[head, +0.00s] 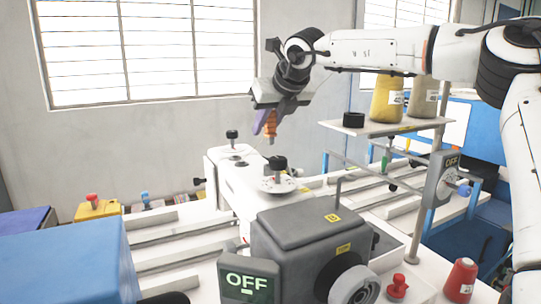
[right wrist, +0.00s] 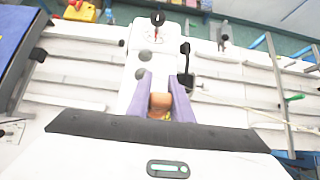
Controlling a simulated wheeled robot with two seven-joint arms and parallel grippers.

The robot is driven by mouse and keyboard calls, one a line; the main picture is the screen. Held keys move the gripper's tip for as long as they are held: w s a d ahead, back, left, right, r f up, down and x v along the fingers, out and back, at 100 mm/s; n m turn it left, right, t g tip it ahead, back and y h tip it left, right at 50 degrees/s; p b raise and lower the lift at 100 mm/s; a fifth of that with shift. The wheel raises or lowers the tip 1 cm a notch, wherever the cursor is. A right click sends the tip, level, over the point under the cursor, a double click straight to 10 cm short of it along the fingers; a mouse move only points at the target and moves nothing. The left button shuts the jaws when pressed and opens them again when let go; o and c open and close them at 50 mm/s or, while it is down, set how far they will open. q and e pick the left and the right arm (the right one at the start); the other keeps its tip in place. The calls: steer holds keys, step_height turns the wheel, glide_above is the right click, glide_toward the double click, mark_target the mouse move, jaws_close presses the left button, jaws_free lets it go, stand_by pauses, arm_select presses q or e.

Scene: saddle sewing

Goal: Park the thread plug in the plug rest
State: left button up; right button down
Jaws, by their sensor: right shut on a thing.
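My right gripper (head: 266,122) hangs in the air above the white sewing machine (head: 225,172). Its purple fingers are shut on the orange thread plug (head: 270,127), which points down with its tip clear of the machine. In the right wrist view the plug (right wrist: 160,103) shows as a rounded orange-brown end between the purple fingers (right wrist: 160,95). I cannot tell for sure which fixture is the plug rest. My left gripper is not in view.
Black knobs (head: 279,163) stand up from the machine below my gripper. A shelf (head: 372,127) with thread cones (head: 387,99) is at the right. A dark grey machine housing (head: 305,232) and an OFF display (head: 247,283) are in front. A yellow box (head: 97,210) sits at left.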

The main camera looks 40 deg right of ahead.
steer(key=s+d+r, duration=0.2)
steer(key=s+r, duration=1.3)
steer(key=s, duration=0.4)
steer(key=shift+s+d+r, duration=0.35)
steer(key=shift+s+d, duration=0.05)
steer(key=shift+f, duration=0.15)
step_height(320, 180, down, 4)
steer(key=b, duration=0.3)
steer(key=shift+f+b, duration=0.25)
steer(key=shift+b, duration=0.15)
steer(key=shift+f, duration=0.2)
stand_by(0.4)
